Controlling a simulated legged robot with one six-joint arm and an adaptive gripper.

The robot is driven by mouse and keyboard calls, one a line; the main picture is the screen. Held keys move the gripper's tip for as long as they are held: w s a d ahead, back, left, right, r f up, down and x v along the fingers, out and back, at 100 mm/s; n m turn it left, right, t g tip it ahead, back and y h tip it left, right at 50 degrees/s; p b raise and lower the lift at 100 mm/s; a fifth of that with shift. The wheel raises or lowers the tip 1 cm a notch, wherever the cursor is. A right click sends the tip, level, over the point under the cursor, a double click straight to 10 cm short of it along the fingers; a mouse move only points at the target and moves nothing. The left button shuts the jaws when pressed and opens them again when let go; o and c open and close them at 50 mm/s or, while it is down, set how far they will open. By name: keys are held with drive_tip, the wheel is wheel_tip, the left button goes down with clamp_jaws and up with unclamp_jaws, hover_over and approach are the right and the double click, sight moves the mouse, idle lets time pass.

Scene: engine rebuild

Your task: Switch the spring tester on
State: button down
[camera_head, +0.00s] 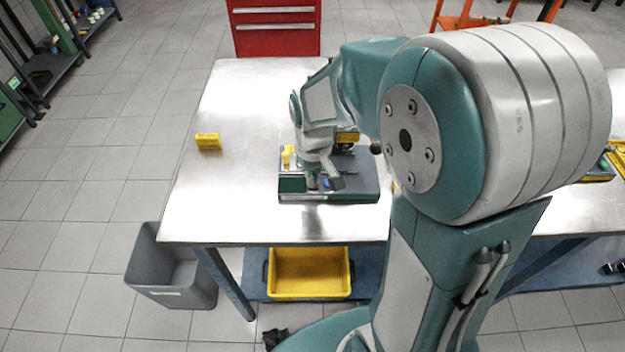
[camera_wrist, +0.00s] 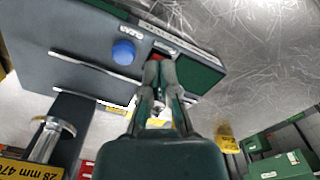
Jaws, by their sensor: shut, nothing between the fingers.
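The spring tester (camera_head: 357,187) is a dark grey and green machine near the front edge of the metal table. In the wrist view its housing (camera_wrist: 60,62) shows a round blue knob (camera_wrist: 123,52) and, to the right of it, a small red switch (camera_wrist: 154,57). My gripper (camera_wrist: 159,66) is shut and empty, its fingertips right at the red switch and partly covering it. I cannot tell whether they touch it or which way it is set. In the head view my gripper (camera_head: 317,186) is over the tester's front part, and my arm hides much of the machine.
A yellow block (camera_head: 208,141) lies on the table (camera_head: 240,95), whose left part is otherwise clear. A grey bin (camera_head: 172,285) stands on the floor at the left, and a yellow tub (camera_head: 310,284) sits beneath the table. A red drawer cabinet (camera_head: 277,32) stands behind.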

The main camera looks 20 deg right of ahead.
drive_tip(key=shift+f, duration=0.25)
drive_tip(key=shift+r, duration=3.5)
drive_tip(key=shift+r, duration=0.1)
drive_tip(key=s+r+m+t, duration=0.2)
drive_tip(key=s+r+t, duration=0.3)
drive_tip(key=s, duration=0.9)
wheel_tip(320, 180, up, 3)
drive_tip(key=shift+t, duration=0.3)
